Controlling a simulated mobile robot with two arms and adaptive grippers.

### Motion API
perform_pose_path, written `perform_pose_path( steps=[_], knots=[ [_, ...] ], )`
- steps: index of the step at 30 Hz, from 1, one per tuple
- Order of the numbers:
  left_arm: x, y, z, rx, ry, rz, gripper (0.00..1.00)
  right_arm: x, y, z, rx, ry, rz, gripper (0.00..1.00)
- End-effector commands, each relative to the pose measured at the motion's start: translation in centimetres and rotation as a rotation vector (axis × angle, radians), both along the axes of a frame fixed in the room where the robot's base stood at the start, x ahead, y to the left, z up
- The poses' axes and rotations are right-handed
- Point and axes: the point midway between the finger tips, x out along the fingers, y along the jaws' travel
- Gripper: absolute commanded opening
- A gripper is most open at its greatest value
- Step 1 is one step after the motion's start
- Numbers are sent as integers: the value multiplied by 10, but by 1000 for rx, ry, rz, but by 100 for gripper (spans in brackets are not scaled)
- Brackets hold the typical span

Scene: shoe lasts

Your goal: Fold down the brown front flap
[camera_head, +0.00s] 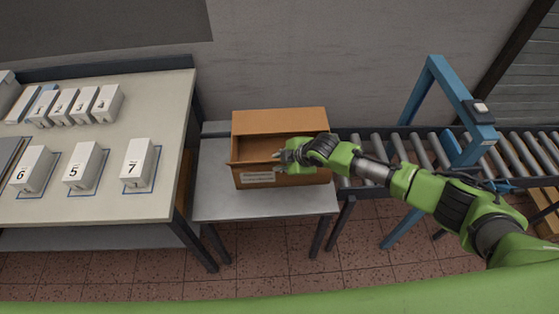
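A brown cardboard box (245,184) stands on a small grey table, its top at least partly open with the inside showing. Its back flap (280,121) stands up at the rear. The front flap is hard to make out; a thin brown edge (240,163) runs along the front rim and juts a little past the left corner. My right gripper (279,156) is over the front part of the opening, close to the front rim. Its fingers are small, and I cannot tell whether they touch the cardboard. The gripper and wrist hide the box's right front. My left gripper is out of view.
A roller conveyor (415,150) with a blue frame (417,95) is to the right. A larger table (110,205) at left holds several numbered white blocks (137,160). The small table (225,207) is bare in front of the box.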

Motion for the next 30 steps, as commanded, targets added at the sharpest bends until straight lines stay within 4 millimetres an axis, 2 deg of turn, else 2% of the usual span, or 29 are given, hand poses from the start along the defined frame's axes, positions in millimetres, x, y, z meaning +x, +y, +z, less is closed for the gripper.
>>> perform_pose_path(
  steps=[4,6,7,14,20,26,30],
  knots=[
    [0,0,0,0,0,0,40,0,0,0,0,0,0,19],
    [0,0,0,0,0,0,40,0,0,0,0,0,0,1],
    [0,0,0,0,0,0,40,0,0,0,0,0,0,0],
    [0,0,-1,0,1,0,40,0,0,0,0,1,0,0],
    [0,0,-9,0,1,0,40,4,0,1,1,32,-2,0],
    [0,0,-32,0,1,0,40,12,0,1,1,129,-2,0],
    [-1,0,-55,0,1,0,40,19,1,2,3,224,-1,0]
  ],
)
